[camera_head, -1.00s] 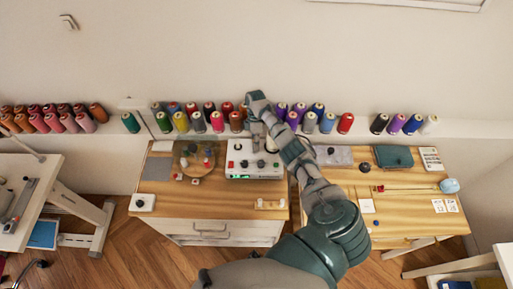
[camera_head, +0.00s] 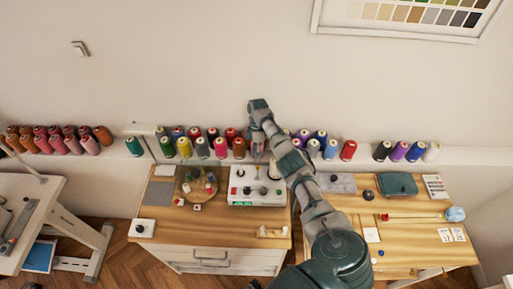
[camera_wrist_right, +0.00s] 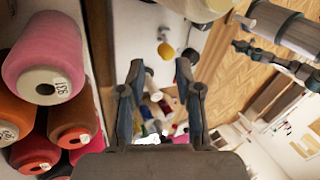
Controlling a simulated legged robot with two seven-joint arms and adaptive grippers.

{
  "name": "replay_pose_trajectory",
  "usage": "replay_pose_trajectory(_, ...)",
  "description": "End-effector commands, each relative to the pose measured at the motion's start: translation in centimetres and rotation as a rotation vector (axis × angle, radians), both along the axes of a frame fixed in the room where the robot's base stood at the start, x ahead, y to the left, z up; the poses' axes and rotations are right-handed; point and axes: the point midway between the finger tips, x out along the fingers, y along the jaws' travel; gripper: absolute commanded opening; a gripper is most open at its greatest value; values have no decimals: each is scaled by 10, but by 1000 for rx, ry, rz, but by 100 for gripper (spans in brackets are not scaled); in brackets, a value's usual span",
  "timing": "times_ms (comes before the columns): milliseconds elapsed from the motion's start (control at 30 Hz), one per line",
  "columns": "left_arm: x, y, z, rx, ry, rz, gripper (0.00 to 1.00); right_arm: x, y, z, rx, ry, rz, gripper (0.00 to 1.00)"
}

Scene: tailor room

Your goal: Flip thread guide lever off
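A white control box (camera_head: 257,199) with small dark knobs or levers, a red spot and a green spot on its face stands at the back of the wooden cabinet top. I cannot tell which part is the thread guide lever. My right arm reaches over from the lower right. My right gripper (camera_head: 257,150) hangs above the back of the box, in front of the spool row, and looks apart from it. In the right wrist view the two fingers of the right gripper (camera_wrist_right: 160,66) stand apart with nothing held between them. My left gripper is not seen.
Thread spools (camera_head: 200,148) line the ledge behind the box, and large ones (camera_wrist_right: 45,70) are close beside the gripper in the wrist view. A round wooden tray (camera_head: 182,176) with small spools is left of the box. The cabinet front (camera_head: 215,222) is mostly clear.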

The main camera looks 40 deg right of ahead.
Motion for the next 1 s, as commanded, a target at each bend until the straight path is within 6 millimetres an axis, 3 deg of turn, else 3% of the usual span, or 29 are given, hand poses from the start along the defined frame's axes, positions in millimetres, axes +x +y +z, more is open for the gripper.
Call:
replay_pose_trajectory(100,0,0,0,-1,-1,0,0,11,-6,25,2,-2,-1,34)
replay_pose_trajectory(300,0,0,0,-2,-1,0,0,18,-10,40,0,0,1,34)
replay_pose_trajectory(1000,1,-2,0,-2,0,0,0,19,-12,43,0,0,1,34)
